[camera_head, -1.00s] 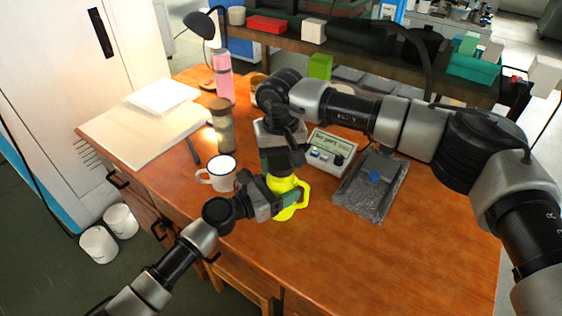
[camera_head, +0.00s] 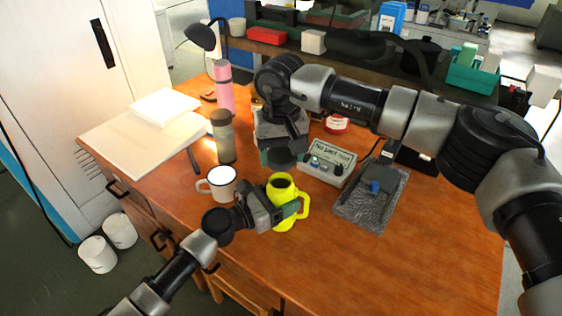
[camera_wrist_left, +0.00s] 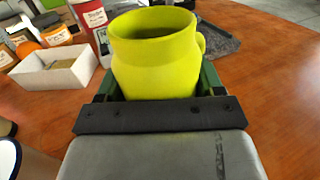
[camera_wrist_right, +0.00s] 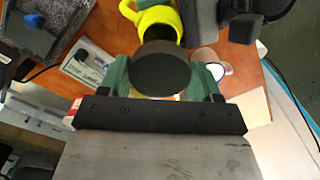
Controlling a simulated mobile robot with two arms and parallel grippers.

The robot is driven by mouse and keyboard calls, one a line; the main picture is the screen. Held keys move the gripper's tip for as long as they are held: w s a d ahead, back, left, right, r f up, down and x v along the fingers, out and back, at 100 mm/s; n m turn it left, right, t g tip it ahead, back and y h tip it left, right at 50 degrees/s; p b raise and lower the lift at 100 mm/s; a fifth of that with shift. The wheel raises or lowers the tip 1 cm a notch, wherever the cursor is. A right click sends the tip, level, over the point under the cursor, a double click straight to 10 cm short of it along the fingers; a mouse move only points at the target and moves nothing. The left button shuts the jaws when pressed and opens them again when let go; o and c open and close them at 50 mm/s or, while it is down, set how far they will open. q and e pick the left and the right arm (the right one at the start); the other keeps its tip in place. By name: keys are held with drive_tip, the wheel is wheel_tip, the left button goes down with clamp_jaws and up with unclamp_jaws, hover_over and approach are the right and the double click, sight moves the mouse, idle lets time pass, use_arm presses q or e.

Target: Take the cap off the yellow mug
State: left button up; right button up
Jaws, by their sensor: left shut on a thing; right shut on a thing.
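The yellow mug (camera_head: 285,218) stands upright near the front of the wooden desk, its mouth open and its handle to the right. My left gripper (camera_head: 287,206) is shut around its body; the left wrist view shows the yellow mug (camera_wrist_left: 155,55) between the green fingers with its rim bare. The dark round cap (camera_head: 282,157) is held by my right gripper (camera_head: 279,152) above and behind the mug, clear of its rim. In the right wrist view the cap (camera_wrist_right: 160,68) sits between the green fingers, with the mug (camera_wrist_right: 158,20) apart from it.
A white mug (camera_head: 222,188) stands left of the yellow mug. A grey-lidded jar (camera_head: 223,140), a pink bottle (camera_head: 223,95) and a lamp (camera_head: 203,36) stand behind. A meter box (camera_head: 327,170) and a dark tray (camera_head: 350,212) lie to the right. The front right desk is clear.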

use_arm(q)
drive_tip(key=o, duration=1.8)
drive_tip(key=shift+a, duration=0.1)
